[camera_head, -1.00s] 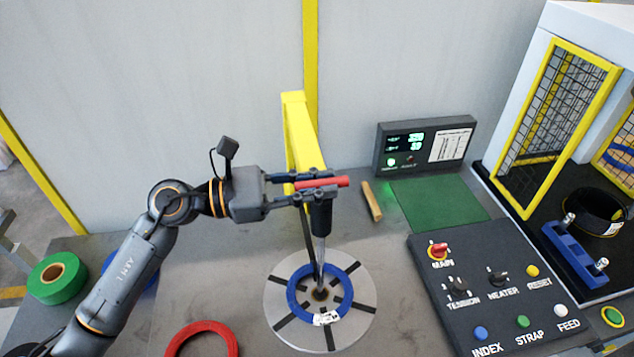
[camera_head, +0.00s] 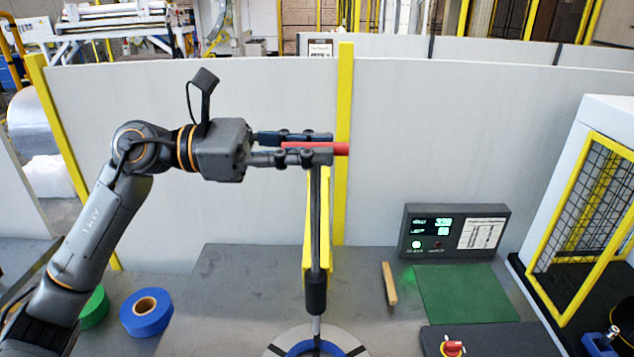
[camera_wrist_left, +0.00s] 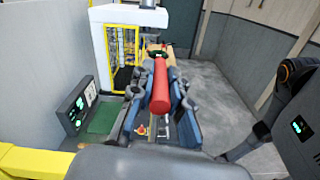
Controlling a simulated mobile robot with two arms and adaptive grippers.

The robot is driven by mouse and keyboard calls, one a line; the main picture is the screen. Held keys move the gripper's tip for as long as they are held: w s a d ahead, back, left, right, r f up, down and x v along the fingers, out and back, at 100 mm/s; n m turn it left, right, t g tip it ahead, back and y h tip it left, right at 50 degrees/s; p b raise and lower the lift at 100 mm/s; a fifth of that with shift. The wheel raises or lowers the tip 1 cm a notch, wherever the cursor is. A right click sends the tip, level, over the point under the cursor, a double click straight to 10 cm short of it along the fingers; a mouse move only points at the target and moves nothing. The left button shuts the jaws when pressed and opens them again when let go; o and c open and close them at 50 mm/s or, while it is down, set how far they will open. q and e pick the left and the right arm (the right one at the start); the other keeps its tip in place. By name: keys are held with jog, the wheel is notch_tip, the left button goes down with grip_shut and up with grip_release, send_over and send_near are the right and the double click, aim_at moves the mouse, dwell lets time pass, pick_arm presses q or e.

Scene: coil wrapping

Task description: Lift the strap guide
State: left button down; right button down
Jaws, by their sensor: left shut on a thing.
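The strap guide shows as a red handle (camera_head: 330,148) on top of a long dark shaft (camera_head: 315,225). The shaft runs down to a thicker black sleeve above the turntable (camera_head: 345,335), which is cut off at the bottom edge. My left gripper (camera_head: 305,150) is shut on the red handle, high above the table and level with the upper part of the back panel. In the left wrist view the red handle (camera_wrist_left: 160,88) lies between the blue-grey fingers. A blue coil (camera_head: 305,347) on the turntable is only partly in view. My right gripper is not in view.
A yellow upright arm (camera_head: 322,260) stands just behind the shaft. A wooden stick (camera_head: 389,284), green mat (camera_head: 465,293) and display unit (camera_head: 453,232) lie to the right. Blue (camera_head: 146,313) and green (camera_head: 94,308) rolls sit at left. A yellow-framed cage (camera_head: 590,225) stands far right.

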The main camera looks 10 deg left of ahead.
pick_arm(q)
jog(key=shift+r, duration=1.15)
jog(key=shift+a+r, duration=0.1)
jog(key=shift+r, duration=0.25)
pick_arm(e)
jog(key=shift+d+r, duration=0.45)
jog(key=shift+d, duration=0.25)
pick_arm(q)
jog(key=c, duration=1.3)
grip_release()
jog(key=shift+f, duration=0.15)
jog(key=s+a, duration=0.2)
jog(key=a, duration=0.9)
jog(key=shift+s+a, duration=0.15)
jog(key=shift+a, duration=0.2)
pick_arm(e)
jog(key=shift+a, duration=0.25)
